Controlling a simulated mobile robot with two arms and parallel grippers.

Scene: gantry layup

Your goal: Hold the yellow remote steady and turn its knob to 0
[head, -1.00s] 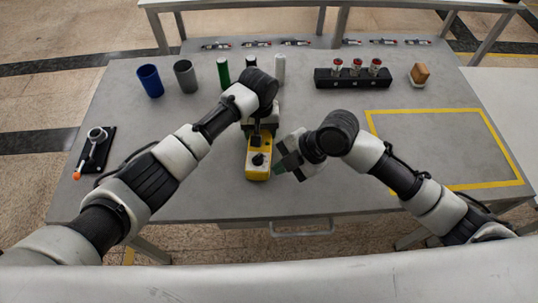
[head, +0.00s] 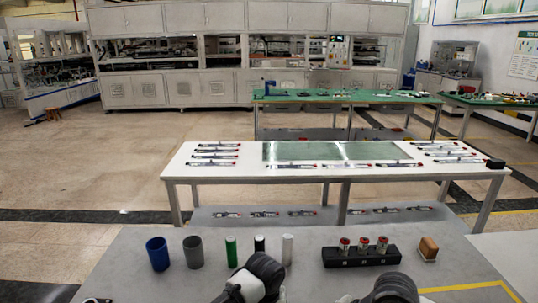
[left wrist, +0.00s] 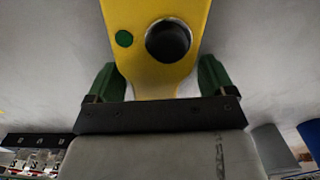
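The yellow remote (left wrist: 150,80) fills the upper middle of the left wrist view. I cannot tell whether this part is the knob, and no setting is readable. My left gripper (left wrist: 157,75) has its green fingers on both sides of the remote's narrow part, seemingly against it. In the head view the remote and both grippers are below the picture; only upper parts of my arms show at the bottom edge.
At the far side of the grey table stand a blue cup (head: 157,254), a grey cup (head: 193,252), green (head: 231,250), black (head: 259,244) and white (head: 287,250) cylinders, a black rack (head: 338,258) and a brown block (head: 428,248). A white table (head: 220,170) stands beyond.

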